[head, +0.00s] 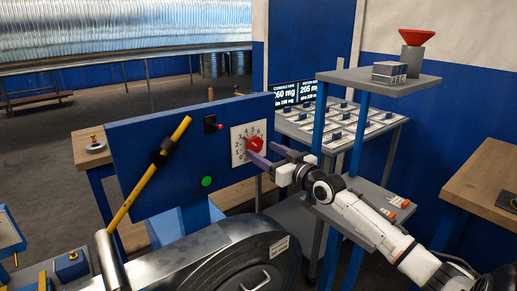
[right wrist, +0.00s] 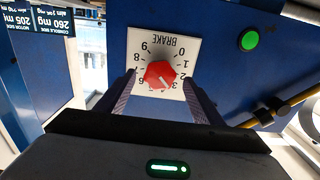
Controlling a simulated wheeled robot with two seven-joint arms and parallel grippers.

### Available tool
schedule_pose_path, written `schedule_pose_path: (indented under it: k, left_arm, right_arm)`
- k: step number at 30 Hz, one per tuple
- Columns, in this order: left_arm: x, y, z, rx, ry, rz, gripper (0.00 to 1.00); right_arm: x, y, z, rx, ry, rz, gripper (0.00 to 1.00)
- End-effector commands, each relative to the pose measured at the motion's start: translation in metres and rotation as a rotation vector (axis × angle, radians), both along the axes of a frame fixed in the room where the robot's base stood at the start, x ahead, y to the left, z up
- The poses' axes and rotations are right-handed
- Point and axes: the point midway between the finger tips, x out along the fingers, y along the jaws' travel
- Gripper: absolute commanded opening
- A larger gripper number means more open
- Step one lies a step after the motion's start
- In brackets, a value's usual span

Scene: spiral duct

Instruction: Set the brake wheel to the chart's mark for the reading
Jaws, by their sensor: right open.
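The brake wheel is a red faceted knob (head: 254,144) on a white numbered dial plate (head: 238,158) on the blue panel. The right wrist view shows the knob (right wrist: 160,75) upside down, under the word BRAKE. A pale mark on it points toward the low-middle numbers; the exact number is unclear. My right gripper (head: 262,152) is open, its fingers on either side of the knob with gaps visible in the wrist view (right wrist: 160,79). A dark screen (head: 296,94) reads 260 mg and 205 mg; its smaller print is hard to read. I cannot make out a chart. My left gripper is out of view.
A grey shelf stand (head: 430,82) holding blocks and a red funnel stands close behind my right arm. A large dark drum (head: 235,265) is in front.

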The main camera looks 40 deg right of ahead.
Motion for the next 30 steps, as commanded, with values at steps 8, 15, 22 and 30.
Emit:
schedule_pose_path:
  k: [8, 15, 22, 30]
  left_arm:
    - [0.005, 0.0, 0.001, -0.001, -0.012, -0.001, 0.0]
    - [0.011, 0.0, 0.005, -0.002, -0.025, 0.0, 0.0]
    - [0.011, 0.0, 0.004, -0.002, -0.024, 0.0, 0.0]
    - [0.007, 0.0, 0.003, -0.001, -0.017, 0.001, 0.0]
  right_arm:
    - [0.029, -0.003, 0.0, -0.001, 0.0, 0.0, 0.61]
    - [0.034, -0.004, 0.0, -0.003, 0.001, 0.0, 0.61]
    - [0.033, -0.004, 0.0, -0.002, 0.001, 0.0, 0.49]
    - [0.033, -0.004, 0.0, -0.001, 0.001, 0.0, 0.2]
